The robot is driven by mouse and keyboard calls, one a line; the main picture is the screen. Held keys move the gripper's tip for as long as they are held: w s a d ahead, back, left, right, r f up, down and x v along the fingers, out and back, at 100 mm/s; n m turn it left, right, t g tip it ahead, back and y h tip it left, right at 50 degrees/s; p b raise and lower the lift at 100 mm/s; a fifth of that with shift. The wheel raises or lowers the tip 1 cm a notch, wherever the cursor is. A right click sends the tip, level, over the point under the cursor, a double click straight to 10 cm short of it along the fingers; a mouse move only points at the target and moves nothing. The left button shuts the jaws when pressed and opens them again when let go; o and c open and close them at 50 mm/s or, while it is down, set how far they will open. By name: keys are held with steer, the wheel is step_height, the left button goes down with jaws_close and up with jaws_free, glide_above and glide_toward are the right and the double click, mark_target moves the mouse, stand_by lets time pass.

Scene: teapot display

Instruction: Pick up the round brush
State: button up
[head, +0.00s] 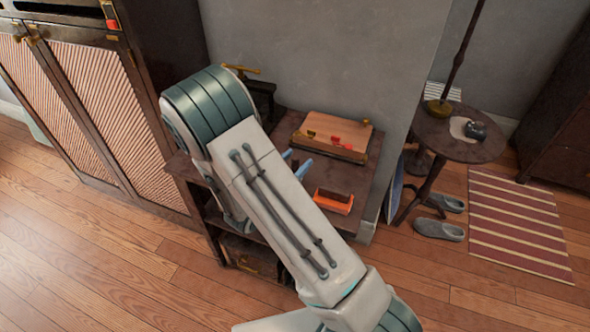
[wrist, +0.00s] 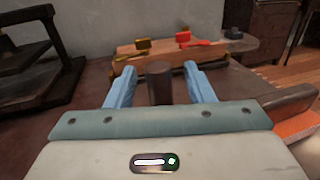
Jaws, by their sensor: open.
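My gripper (wrist: 158,70) has two blue fingers spread apart, pointing forward over the small brown table (head: 350,178). A short dark brown cylinder (wrist: 159,86) stands upright between the fingers in the wrist view, with gaps on both sides. It looks like the round brush or its handle; its lower part is hidden behind my gripper body. In the head view the fingertips (head: 297,162) show just past my arm link, and I cannot make out the cylinder there.
A wooden box (head: 333,136) with red and brass pieces lies beyond the fingers. An orange tray-like object (head: 333,201) is near the table's front right. A dark press-like frame (wrist: 38,60) stands at the left. A round side table (head: 460,140) is further right.

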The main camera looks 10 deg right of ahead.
steer(key=shift+x, duration=0.95)
steer(key=shift+c, duration=0.3)
jaws_close()
steer(key=shift+a, duration=0.1)
